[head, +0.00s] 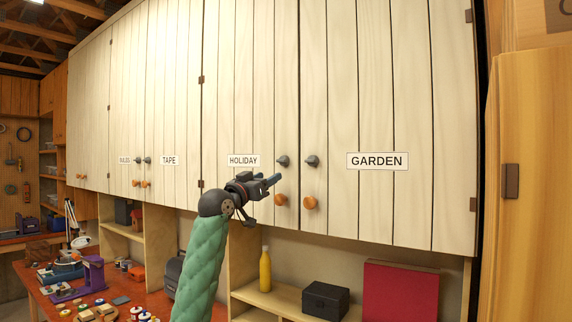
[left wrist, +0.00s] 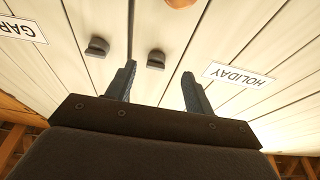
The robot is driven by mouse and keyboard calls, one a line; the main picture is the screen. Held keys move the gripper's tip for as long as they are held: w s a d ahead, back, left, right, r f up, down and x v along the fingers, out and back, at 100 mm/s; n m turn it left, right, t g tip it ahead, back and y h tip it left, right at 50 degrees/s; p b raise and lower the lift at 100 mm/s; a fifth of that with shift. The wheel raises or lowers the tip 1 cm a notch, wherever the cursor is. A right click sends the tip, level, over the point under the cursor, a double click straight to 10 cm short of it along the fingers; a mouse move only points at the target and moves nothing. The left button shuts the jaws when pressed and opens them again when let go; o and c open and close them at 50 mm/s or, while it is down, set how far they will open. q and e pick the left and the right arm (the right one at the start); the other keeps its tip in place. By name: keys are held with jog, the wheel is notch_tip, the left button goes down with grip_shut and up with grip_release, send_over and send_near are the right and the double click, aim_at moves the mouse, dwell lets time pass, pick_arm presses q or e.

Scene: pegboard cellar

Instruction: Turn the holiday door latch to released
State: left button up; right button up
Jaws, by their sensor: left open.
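The holiday door latch (head: 283,161) is a small dark grey turn-piece on the pale plank door, right of the HOLIDAY label (head: 243,160). In the left wrist view, which is upside down, the same latch (left wrist: 156,59) sits just beyond the fingertips, roughly between their lines. It looks roughly level across the door. My left gripper (head: 272,180) is open and empty, just below and left of the latch in the head view. Its two fingers (left wrist: 158,82) are spread, and I see no contact with the latch. My right gripper is in neither view.
The garden latch (head: 312,161) is close to the right, on the GARDEN door. Orange knobs (head: 281,199) (head: 310,202) sit below both latches. Below the cabinets, a shelf holds a yellow bottle (head: 265,270), a black box (head: 325,300) and a red panel (head: 400,293).

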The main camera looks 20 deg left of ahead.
aim_at(280, 161)
pick_arm(q)
jog(key=shift+t, duration=0.4)
jog(key=w+r+p, duration=0.1)
jog(key=w+d+r+p, duration=0.1)
jog(key=w+r+p, duration=0.2)
jog(key=shift+w+d+r, duration=0.25)
jog(key=shift+w+d, duration=0.05)
jog(key=shift+d, duration=0.1)
jog(key=shift+w+d+r+p, duration=0.1)
jog(key=shift+w+d+p, duration=0.1)
jog(key=shift+w+p, duration=0.35)
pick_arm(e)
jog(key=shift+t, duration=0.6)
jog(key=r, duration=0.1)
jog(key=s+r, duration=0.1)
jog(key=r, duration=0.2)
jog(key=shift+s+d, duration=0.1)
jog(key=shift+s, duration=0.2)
pick_arm(q)
jog(key=c, duration=1)
